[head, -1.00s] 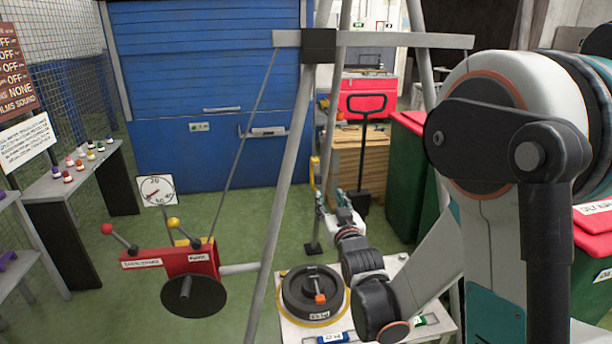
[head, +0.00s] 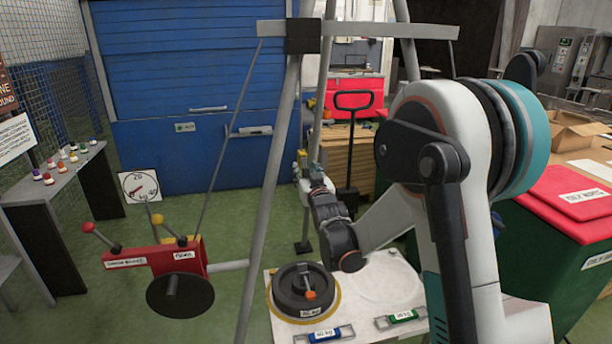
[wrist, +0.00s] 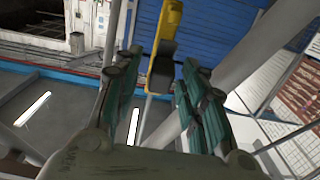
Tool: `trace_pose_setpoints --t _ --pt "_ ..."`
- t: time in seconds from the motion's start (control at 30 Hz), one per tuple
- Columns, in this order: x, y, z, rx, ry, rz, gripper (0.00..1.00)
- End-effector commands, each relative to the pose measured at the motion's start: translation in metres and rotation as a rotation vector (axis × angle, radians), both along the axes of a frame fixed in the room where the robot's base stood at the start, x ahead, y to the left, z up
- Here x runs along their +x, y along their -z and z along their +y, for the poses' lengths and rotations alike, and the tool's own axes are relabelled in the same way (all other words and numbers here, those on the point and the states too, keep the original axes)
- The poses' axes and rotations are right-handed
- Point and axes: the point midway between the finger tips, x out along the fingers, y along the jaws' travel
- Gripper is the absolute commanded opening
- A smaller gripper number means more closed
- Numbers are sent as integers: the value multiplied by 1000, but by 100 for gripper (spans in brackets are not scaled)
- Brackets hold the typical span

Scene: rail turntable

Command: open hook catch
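A yellow hook (wrist: 168,35) with a dark grey part at its lower end shows in the wrist view, upright and slightly tilted. I cannot tell whether the grey part is its catch or whether it is open. My gripper (wrist: 160,100) is open, with one teal finger on each side of the hook in the picture. No contact is visible, and the depth between fingers and hook is unclear. In the head view my gripper (head: 307,172) is beside the tripod's leg, above the pale platform.
The grey tripod (head: 268,200) stands close left of my arm. A red winch (head: 180,256) with a dial (head: 141,187) is at the left. A black weight (head: 298,292) lies on the pale platform (head: 385,268). A red-lidded green bin (head: 560,250) is at the right.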

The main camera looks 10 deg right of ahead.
Motion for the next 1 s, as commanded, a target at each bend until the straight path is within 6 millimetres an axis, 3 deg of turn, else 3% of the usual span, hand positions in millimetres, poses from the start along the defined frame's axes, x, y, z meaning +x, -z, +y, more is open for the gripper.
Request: trace_pose_setpoints --t 0.37,0.53,1.0 --pt "5 0 0 0 0 0 36" --pt "5 0 0 0 0 0 0" --pt "2 -5 0 0 0 59 0"
